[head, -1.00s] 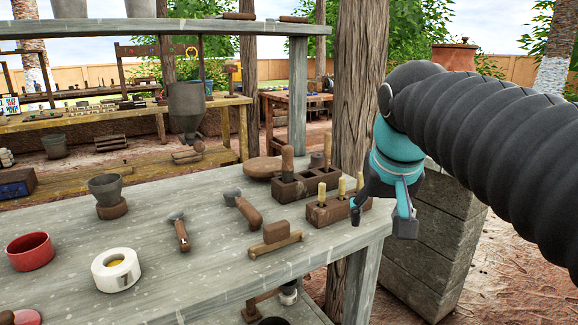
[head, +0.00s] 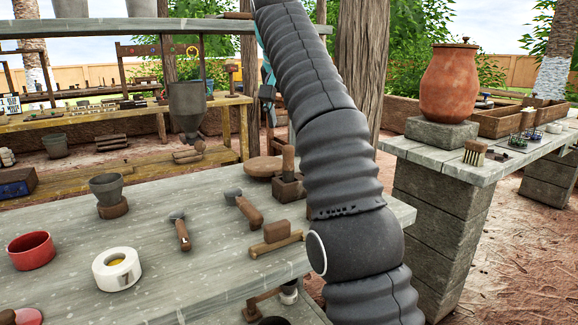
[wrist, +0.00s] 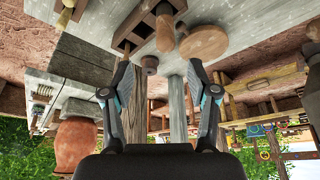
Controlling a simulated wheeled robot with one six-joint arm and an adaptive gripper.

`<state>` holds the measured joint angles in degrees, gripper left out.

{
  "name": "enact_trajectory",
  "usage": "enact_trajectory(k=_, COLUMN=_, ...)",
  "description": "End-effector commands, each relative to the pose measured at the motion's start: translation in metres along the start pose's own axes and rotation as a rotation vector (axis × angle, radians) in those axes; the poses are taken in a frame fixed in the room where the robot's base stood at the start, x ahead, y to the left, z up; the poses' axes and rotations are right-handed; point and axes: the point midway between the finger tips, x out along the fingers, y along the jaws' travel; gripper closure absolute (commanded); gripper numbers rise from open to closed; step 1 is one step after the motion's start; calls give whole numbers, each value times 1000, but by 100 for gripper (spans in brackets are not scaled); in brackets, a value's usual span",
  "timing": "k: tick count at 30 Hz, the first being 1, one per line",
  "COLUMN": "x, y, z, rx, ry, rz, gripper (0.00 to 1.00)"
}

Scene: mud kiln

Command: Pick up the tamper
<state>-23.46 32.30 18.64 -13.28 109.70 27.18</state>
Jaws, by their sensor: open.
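I cannot tell for sure which tool is the tamper. An upright wooden handle (head: 288,160) stands in a dark rack on the grey bench (head: 150,212); the wrist view shows this handle (wrist: 165,30) and its rack (wrist: 146,26), upside down. Two tools with grey heads and wooden handles, one shorter (head: 181,232) and one longer (head: 245,210), lie on the bench. My gripper (wrist: 158,66) is open and empty, with the bench edge and a small brown cylinder (wrist: 149,64) seen beyond its fingertips. In the head view my arm hides most of it.
A wooden block on a bar (head: 276,238), a white ring-shaped pot (head: 117,270), a red bowl (head: 30,251) and a grey cup on a brown base (head: 108,195) stand on the bench. A round wooden disc (head: 262,166) lies behind the rack. A clay jar (head: 448,85) stands right.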

Motion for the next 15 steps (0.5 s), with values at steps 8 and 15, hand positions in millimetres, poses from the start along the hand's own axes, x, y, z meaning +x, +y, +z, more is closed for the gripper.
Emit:
enact_trajectory(k=8, x=6, y=-9, z=0, rx=10, ry=-2, rz=2, gripper=41)
enact_trajectory(k=15, x=20, y=-8, z=0, rx=11, ry=-2, rz=3, gripper=41)
